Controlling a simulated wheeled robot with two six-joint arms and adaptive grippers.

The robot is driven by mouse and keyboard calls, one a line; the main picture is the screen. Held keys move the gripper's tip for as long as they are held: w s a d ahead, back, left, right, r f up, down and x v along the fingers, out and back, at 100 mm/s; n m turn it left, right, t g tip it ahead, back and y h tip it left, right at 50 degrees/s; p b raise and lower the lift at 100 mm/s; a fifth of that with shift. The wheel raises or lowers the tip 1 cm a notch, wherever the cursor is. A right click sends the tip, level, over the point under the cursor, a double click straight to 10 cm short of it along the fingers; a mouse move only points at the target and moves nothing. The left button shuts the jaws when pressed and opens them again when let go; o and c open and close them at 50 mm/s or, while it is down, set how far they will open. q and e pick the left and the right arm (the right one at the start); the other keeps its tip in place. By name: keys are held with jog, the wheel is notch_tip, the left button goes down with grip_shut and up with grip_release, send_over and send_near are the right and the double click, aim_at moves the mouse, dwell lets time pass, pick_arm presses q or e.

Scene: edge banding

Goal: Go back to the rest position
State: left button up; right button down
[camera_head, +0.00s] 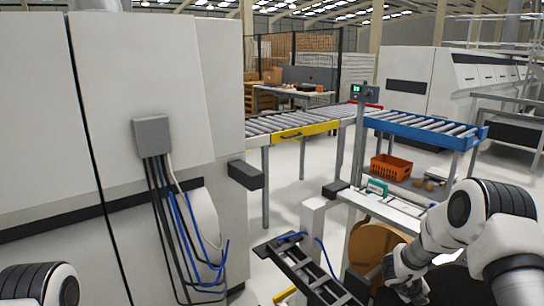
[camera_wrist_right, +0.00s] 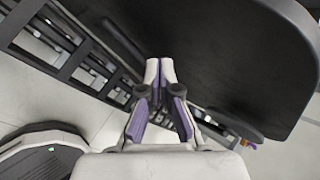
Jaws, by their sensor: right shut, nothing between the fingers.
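My right arm comes in from the right in the head view, with its gripper (camera_head: 405,290) low near the bottom edge. In the right wrist view the right gripper (camera_wrist_right: 160,65) has its two fingertips together, with nothing between them. A large dark panel or disc (camera_wrist_right: 235,50) lies beyond the fingertips; I cannot tell if they touch it. Part of my left arm shows at the bottom left of the head view; its gripper is out of view.
A tall white machine (camera_head: 150,60) with a grey box (camera_head: 152,136) and hanging cables fills the left. A black rail frame (camera_head: 305,270) and brown round reel (camera_head: 375,248) lie near my right gripper. Roller conveyors (camera_head: 425,127) and an orange crate (camera_head: 391,168) stand beyond. Floor shows between machine and conveyors.

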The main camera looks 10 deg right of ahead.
jog(key=s+a+f+n, duration=0.2)
jog(key=f+n, duration=0.1)
jog(key=f, duration=0.1)
jog(key=s+a+f+n+b, duration=0.1)
jog(key=s+a+f+n, duration=0.2)
jog(key=f, duration=0.2)
jog(key=s+a+f+n+b, duration=0.1)
jog(key=s+a+f+n, duration=0.1)
jog(key=s+f+n, duration=0.1)
jog(key=shift+s+a+f+n, duration=0.15)
jog(key=shift+a+f+n, duration=0.05)
jog(key=shift+f+n, duration=0.4)
pick_arm(q)
notch_tip(320, 180, down, 5)
jog(key=shift+w+d+r+b, duration=0.1)
jog(key=shift+r+b, duration=0.05)
jog(key=shift+b, duration=0.65)
pick_arm(e)
jog(key=s+a+f+n+g+y, duration=0.1)
jog(key=s+a+f+n+y, duration=0.2)
jog(key=s+a+n, duration=0.6)
jog(key=s+a+f+n+y, duration=0.3)
jog(key=s+a+n+y, duration=0.2)
jog(key=s+a+n, duration=0.5)
jog(key=s+n, duration=0.5)
jog(key=n, duration=0.2)
jog(key=shift+s+n+g, duration=0.4)
jog(key=shift+f, duration=0.1)
